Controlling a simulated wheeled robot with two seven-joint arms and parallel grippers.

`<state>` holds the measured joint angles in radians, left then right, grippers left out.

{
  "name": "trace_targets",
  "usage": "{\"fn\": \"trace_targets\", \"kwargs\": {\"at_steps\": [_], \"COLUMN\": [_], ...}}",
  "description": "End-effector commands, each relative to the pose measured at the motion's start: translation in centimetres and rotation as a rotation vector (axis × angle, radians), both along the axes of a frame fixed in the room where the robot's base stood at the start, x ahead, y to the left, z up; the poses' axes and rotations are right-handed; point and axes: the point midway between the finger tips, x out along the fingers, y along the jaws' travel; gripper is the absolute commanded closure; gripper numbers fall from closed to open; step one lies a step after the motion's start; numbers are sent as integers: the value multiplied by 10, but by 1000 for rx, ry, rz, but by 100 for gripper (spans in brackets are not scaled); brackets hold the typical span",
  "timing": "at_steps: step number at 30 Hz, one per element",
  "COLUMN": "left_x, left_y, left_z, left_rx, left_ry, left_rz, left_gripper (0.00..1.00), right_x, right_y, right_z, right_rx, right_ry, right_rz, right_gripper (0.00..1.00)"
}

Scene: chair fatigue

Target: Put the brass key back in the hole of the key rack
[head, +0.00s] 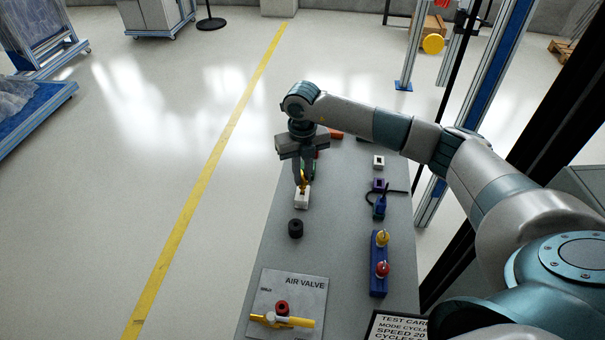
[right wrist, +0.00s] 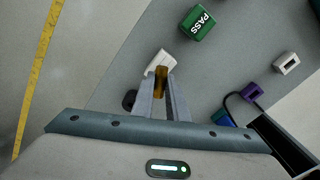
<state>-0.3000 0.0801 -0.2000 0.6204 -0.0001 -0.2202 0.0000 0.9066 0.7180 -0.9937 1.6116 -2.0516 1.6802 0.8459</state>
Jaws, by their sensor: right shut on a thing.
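My right gripper (head: 302,182) is shut on the brass key (right wrist: 161,80), pointing down over the left side of the grey table. The key is upright between the fingertips, and a gold sliver of it shows in the head view. A small white block (head: 302,200) is directly under and against the key; it also shows in the right wrist view (right wrist: 160,62). I cannot tell whether the key's lower end is inside this block. Another white block with a dark slot (right wrist: 287,63) stands farther right; I cannot tell which white block is the key rack. My left gripper is not in view.
A black round knob (head: 295,229) is just in front of the near white block. A green PASS block (right wrist: 198,24), a purple block (right wrist: 251,91) and a blue box with yellow and red knobs (head: 378,249) stand around. The air valve plate (head: 310,288) is at the front.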

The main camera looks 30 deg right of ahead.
Motion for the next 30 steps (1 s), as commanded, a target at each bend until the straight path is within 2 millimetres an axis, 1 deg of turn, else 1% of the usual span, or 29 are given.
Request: {"fn": "trace_targets", "kwargs": {"at_steps": [30], "left_x": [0], "left_y": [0], "left_z": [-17], "left_rx": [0], "left_ry": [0], "left_rz": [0], "left_gripper": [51], "right_x": [0], "right_y": [0], "right_z": [-22], "right_rx": [0], "right_ry": [0], "right_rz": [0], "right_gripper": [100]}}
